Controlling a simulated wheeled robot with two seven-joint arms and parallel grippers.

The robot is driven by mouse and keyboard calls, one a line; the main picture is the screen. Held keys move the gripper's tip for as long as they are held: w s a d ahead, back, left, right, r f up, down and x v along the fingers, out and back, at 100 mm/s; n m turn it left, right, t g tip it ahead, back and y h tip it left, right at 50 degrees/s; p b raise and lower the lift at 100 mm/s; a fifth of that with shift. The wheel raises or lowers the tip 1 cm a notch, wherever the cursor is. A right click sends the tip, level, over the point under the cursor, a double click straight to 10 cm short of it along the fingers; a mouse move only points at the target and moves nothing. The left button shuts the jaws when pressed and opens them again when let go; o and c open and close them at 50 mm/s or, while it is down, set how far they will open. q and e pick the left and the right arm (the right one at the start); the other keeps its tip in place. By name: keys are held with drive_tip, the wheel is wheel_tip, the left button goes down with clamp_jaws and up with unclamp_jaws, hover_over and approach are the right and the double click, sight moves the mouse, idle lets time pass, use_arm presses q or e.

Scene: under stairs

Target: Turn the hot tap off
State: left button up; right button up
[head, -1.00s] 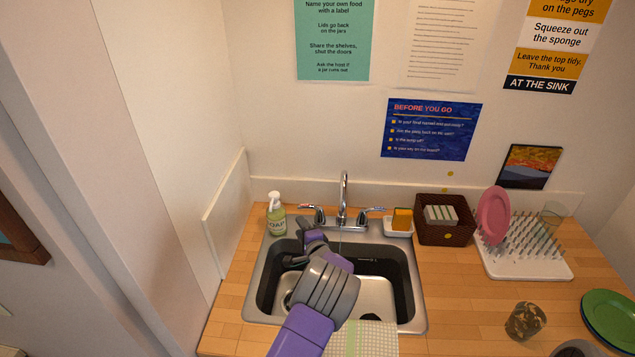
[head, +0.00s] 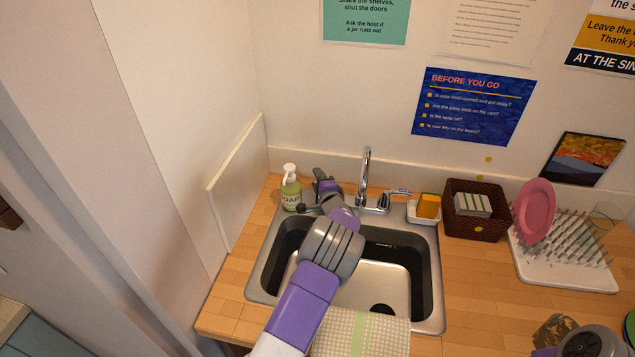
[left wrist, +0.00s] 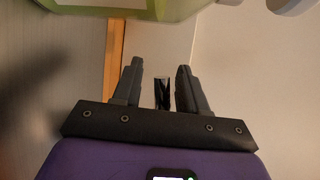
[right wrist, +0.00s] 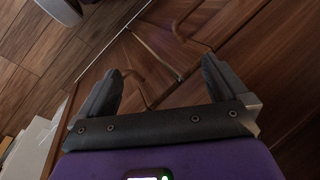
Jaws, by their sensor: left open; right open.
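The chrome tap spout (head: 366,178) stands behind the sink (head: 256,280). The right tap handle (head: 396,193) shows beside it, its lever pointing right. The left tap handle is hidden behind my left gripper (head: 326,184), which is at its place, left of the spout and right of the soap bottle (head: 290,188). In the left wrist view this gripper (left wrist: 160,72) is open, with a narrow dark shiny piece between its fingers; I cannot tell whether they touch it. My right gripper (right wrist: 162,72) is open and empty, low by brown wooden panels. I cannot tell whether water runs.
A sponge dish (head: 419,218), a brown basket (head: 474,228) and a drying rack (head: 565,268) with a pink plate (head: 534,210) stand right of the sink. A checked cloth (head: 360,333) hangs at the front. A low upright panel (head: 238,185) bounds the left side.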

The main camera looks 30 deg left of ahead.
use_arm(q)
clamp_jaws()
idle(0.4)
drive_tip(key=shift+w+r+m+t+h+b, duration=0.1)
drive_tip(key=shift+w+m+t+h+b, duration=0.35)
drive_tip(key=shift+m+t+h, duration=0.3)
unclamp_jaws()
